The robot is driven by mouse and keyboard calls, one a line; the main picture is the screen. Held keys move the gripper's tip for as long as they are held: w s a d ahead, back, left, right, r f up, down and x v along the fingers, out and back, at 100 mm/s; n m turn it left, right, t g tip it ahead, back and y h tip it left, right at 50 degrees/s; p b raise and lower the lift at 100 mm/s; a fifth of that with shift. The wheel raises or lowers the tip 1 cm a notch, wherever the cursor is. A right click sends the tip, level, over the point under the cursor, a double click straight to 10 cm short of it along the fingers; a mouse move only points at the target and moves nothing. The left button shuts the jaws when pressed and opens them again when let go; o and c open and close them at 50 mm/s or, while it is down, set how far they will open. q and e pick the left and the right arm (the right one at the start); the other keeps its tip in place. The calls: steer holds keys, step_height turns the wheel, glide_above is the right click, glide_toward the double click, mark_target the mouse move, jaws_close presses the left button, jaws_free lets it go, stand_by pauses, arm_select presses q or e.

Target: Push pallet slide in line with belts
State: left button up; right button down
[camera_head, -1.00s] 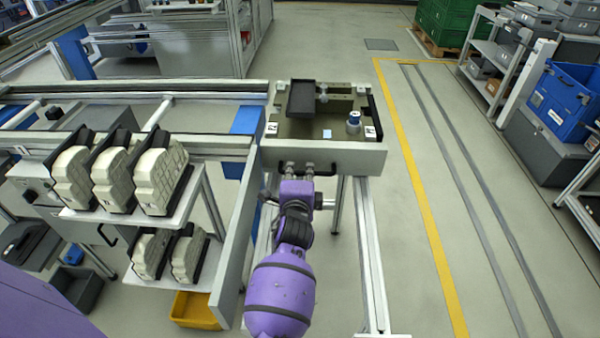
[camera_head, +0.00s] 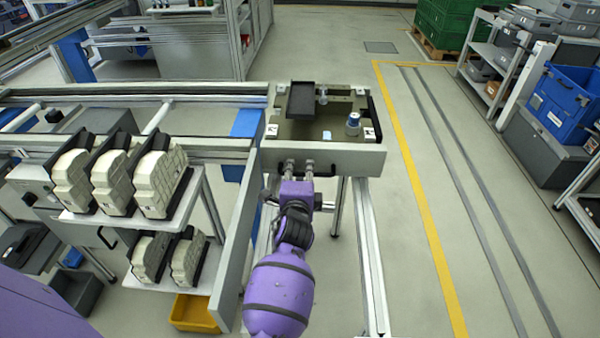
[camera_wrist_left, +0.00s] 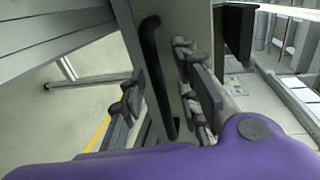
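The pallet slide (camera_head: 345,158) is a grey box-like carriage with a black tray and a blue-white knob on top. It stands at the right end of the conveyor belts (camera_head: 180,146). My left gripper (camera_head: 299,168) is at its front face. In the left wrist view, a black bar handle (camera_wrist_left: 154,75) runs upright in the picture between the two fingers of my left gripper (camera_wrist_left: 165,95). The fingers are apart, with gaps visible beside the handle, so the gripper looks open. My right gripper is not in view.
A rack with several cream-coloured blocks (camera_head: 113,180) stands left of my arm, with a yellow bin (camera_head: 195,313) below. Floor right of the yellow line (camera_head: 425,210) is clear up to shelves with a blue crate (camera_head: 562,103).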

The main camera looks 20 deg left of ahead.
arm_select(q)
steer(key=v, duration=0.7)
steer(key=shift+f, duration=0.1)
